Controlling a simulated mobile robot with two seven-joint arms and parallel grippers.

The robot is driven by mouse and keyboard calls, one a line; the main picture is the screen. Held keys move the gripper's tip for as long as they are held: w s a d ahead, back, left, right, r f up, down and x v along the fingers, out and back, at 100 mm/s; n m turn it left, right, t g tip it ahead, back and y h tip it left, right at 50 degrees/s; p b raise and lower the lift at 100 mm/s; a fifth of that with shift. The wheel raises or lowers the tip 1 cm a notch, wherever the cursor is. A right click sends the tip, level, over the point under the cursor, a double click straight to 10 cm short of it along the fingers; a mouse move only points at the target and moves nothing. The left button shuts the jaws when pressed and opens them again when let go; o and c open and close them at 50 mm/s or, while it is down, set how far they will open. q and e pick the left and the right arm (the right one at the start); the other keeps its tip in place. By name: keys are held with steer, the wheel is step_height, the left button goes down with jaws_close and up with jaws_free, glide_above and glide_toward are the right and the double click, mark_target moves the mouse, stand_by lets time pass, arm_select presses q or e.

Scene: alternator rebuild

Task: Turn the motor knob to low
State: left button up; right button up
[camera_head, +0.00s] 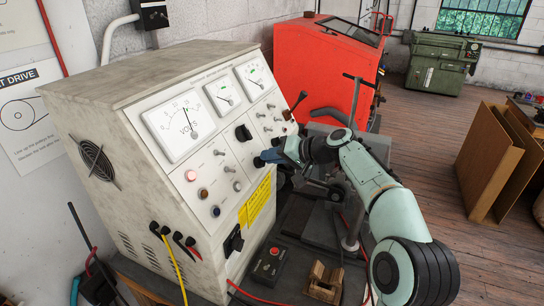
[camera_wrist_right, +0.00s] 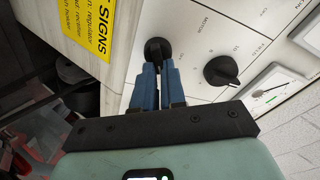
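The motor knob (camera_wrist_right: 157,47) is a round black knob on the panel of the pale test bench (camera_head: 150,85), in the right wrist view beside the printed word MOTOR. My right gripper (camera_head: 268,157) reaches the panel from the right. In the right wrist view its blue fingers (camera_wrist_right: 159,72) are close together with their tips at the motor knob, one on each side of its grip. The tips hide part of the knob, so its setting cannot be read. My left gripper is in neither view.
A second black knob (camera_wrist_right: 221,71) sits close to the right gripper; it also shows in the head view (camera_head: 243,132). Gauges (camera_head: 183,124), toggle switches and a yellow sign (camera_head: 256,201) surround the area. A small control box (camera_head: 271,263) and a wooden block (camera_head: 324,282) lie below.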

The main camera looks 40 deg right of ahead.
steer(key=o, duration=0.4)
steer(key=shift+s, duration=0.1)
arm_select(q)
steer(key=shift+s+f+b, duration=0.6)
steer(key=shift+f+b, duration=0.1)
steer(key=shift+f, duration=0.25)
arm_select(e)
steer(key=v, duration=1.3)
steer(key=shift+d+r, duration=0.1)
steer(key=shift+r, duration=0.05)
